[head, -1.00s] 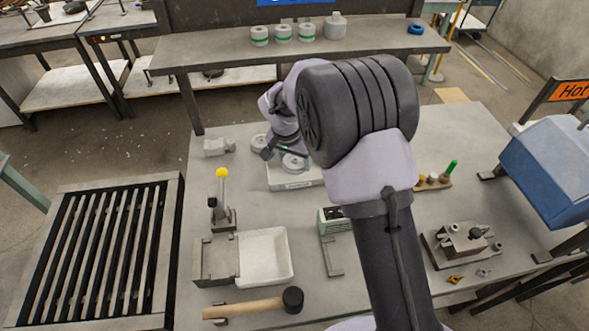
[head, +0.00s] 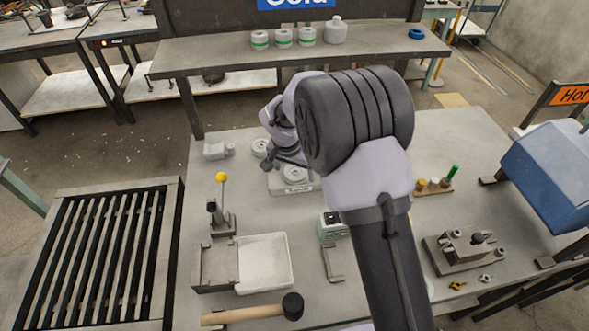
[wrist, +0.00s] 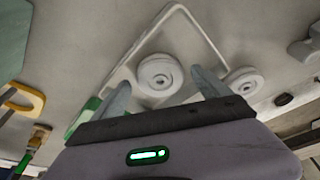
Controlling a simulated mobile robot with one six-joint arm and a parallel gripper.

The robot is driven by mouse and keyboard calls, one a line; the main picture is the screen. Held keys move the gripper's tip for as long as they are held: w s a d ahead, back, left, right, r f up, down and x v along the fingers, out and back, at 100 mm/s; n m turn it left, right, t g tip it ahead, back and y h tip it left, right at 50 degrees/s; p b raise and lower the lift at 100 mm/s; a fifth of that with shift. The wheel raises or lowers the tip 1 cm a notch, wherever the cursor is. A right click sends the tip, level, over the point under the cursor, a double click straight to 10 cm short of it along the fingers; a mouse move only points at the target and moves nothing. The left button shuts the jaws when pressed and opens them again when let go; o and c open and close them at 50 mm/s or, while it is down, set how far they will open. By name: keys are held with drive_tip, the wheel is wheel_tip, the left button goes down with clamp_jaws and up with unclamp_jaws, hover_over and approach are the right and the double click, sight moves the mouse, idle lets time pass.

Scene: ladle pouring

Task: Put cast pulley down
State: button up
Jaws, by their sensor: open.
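One pale grey cast pulley (head: 295,175) rests in the white, labelled tray (head: 277,187) at the back of the table. It also shows in the wrist view (wrist: 158,75), flat inside the tray's raised rim (wrist: 210,38). My gripper (wrist: 158,78) is open, its two fingers apart on either side of this pulley with gaps visible. In the head view my gripper (head: 290,159) is just above and behind the pulley, partly hidden by my arm. A second pulley (head: 261,148) lies on the table outside the tray, on the right in the wrist view (wrist: 243,82).
A grey metal part (head: 216,150) lies left of the second pulley. A yellow-knobbed clamp (head: 222,205), a white bin (head: 264,263) and a mallet (head: 255,313) are nearer. A small green-faced box (head: 332,225) stands in front of the tray. A blue hopper (head: 553,170) is at right.

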drive_tip(key=s+d+r+y+p, duration=0.1)
drive_tip(key=s+d+r, duration=0.25)
drive_tip(key=r, duration=0.65)
drive_tip(key=s+d+r+p, duration=0.2)
drive_tip(key=s+r, duration=0.3)
drive_tip(key=r, duration=0.6)
drive_tip(key=s+d+r+t+y, duration=0.1)
drive_tip(key=s+d+r, duration=0.2)
drive_tip(key=s, duration=0.4)
drive_tip(key=s+d+r+t, duration=0.1)
drive_tip(key=s+d+r, duration=0.25)
drive_tip(key=s, duration=0.25)
drive_tip(key=s+t+y, duration=0.1)
drive_tip(key=s, duration=0.9)
drive_tip(key=shift+s+d+f, duration=0.2)
drive_tip(key=shift+s+d, duration=0.05)
drive_tip(key=shift+f, duration=0.1)
wheel_tip(320, 180, down, 3)
drive_tip(key=b, duration=0.3)
